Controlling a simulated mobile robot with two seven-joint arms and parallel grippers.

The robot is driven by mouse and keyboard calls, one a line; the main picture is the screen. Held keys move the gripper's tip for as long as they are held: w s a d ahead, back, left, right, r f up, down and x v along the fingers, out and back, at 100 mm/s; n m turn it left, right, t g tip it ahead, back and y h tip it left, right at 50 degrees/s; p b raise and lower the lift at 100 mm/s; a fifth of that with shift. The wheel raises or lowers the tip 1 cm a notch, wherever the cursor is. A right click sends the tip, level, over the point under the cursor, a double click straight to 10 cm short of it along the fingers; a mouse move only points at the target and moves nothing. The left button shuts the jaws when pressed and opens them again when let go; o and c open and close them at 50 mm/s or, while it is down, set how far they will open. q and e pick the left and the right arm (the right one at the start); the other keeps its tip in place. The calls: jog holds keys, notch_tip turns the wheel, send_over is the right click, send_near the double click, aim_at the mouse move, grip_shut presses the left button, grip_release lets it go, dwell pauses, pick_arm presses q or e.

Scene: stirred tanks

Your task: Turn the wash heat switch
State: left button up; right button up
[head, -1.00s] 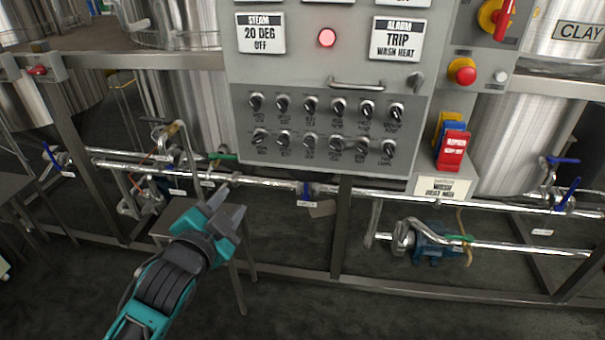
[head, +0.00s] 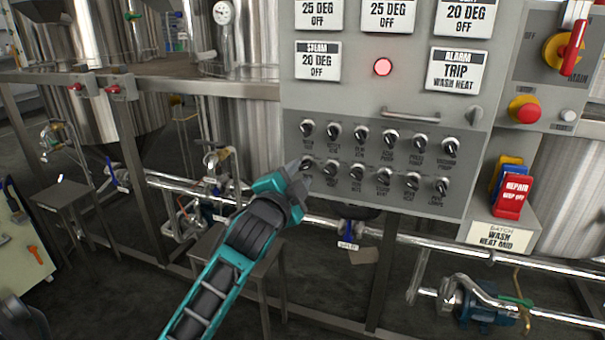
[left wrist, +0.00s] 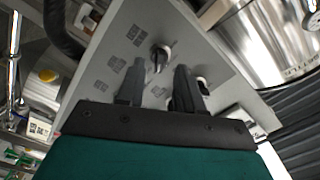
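The grey control panel (head: 383,170) carries two rows of black-and-silver rotary switches. Their labels are too small to read surely, so I cannot tell which is the wash heat switch. My left gripper (head: 298,172) is in front of the panel's left edge, by the lower row's leftmost switch (head: 308,162), partly covering that area. In the left wrist view, its two fingers (left wrist: 158,85) are apart with nothing between them. One switch (left wrist: 160,56) shows just beyond the gap and another (left wrist: 203,86) beside the right finger. My right gripper is not in view.
An alarm card reading TRIP WASH HEAT (head: 458,70) sits near a lit red lamp (head: 383,67). A handle (head: 411,112) crosses the panel above the switches. A red emergency button (head: 525,112) and a red REPAIR tag (head: 512,196) are at right. Pipes (head: 400,240) run below.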

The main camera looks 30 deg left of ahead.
aim_at(303, 169)
pick_arm(q)
jog(key=shift+x, duration=1.65)
jog(key=shift+c, duration=0.4)
grip_shut()
